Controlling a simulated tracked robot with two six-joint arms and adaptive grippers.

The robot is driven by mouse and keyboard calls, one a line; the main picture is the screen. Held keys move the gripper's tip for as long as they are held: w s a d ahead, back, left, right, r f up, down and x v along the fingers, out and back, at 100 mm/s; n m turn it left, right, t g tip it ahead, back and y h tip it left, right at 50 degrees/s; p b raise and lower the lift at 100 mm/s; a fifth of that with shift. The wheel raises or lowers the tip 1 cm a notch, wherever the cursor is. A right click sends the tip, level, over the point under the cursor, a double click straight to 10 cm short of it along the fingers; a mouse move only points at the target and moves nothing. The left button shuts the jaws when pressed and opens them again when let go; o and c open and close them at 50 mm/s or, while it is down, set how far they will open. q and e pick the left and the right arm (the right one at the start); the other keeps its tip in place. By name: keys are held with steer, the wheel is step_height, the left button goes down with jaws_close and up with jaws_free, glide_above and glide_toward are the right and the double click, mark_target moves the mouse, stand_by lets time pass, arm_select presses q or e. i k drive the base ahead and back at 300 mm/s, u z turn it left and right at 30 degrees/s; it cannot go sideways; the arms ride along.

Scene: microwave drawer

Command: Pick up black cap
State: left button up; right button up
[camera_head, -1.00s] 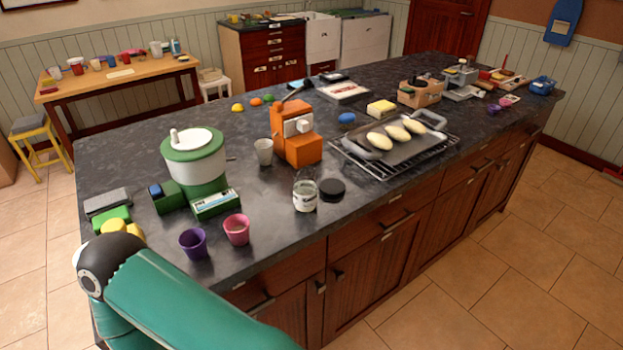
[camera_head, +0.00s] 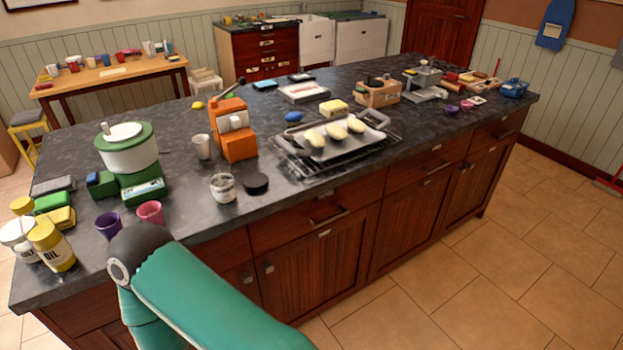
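The black cap (camera_head: 255,183) lies flat on the dark countertop, close to its front edge. It sits just right of a small glass jar (camera_head: 223,188) and is apart from it. My green arm link with a dark joint shows at the bottom left, in front of the counter. Neither of my grippers is in view, so I cannot see whether they are open or shut. Nothing hides the cap.
Left of the jar stand a pink cup (camera_head: 150,213) and a purple cup (camera_head: 109,225). An orange machine (camera_head: 232,131) stands behind the cap. A tray (camera_head: 340,142) on a wire rack lies to the right. Oil containers (camera_head: 52,246) stand at the left corner.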

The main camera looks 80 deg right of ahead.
mark_target(254, 182)
steer(key=z, duration=0.15)
steer(key=k, duration=1.1)
steer(key=z, duration=1.05)
steer(key=i, duration=1)
